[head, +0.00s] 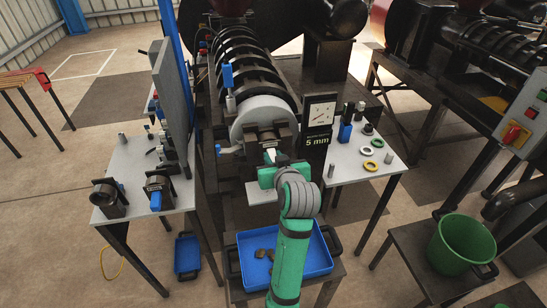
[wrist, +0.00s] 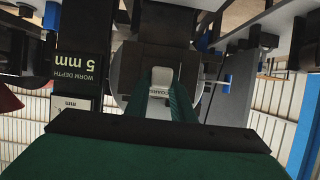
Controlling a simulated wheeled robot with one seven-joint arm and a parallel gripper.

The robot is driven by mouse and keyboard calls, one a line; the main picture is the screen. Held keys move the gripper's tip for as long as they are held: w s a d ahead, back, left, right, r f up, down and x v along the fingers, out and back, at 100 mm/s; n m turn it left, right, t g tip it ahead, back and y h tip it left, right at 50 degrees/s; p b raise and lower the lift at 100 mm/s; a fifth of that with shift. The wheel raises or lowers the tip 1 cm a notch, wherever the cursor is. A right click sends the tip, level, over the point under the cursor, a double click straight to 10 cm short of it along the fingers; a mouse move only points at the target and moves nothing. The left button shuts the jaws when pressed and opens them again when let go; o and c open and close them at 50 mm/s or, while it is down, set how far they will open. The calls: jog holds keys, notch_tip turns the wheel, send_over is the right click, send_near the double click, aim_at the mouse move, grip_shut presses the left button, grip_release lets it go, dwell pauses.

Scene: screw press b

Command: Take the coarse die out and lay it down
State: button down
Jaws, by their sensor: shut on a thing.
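My gripper (head: 269,160) reaches to the front of the screw press. In the wrist view its two green fingers (wrist: 163,84) are shut on the pale handle (wrist: 161,75) of the coarse die, and a white label reading "COARSE" shows between them. The die's dark body (head: 267,136) is at the round grey end plate (head: 262,112) of the press in the head view. It also shows as a dark block in the wrist view (wrist: 165,22). How deep the die sits is hidden.
A left table (head: 125,152) holds a dark die (head: 105,197) and a blue-handled one (head: 157,189). A "5 mm" gauge board (head: 317,128) stands close right of the die. A right table (head: 347,160) holds rings and small parts. A blue tray (head: 313,262) lies below my arm.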

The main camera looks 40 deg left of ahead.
jog(key=shift+s+d, duration=0.95)
jog(key=shift+d, duration=0.2)
dwell(0.4)
jog(key=shift+s+d, duration=1.6)
jog(key=shift+d, duration=0.25)
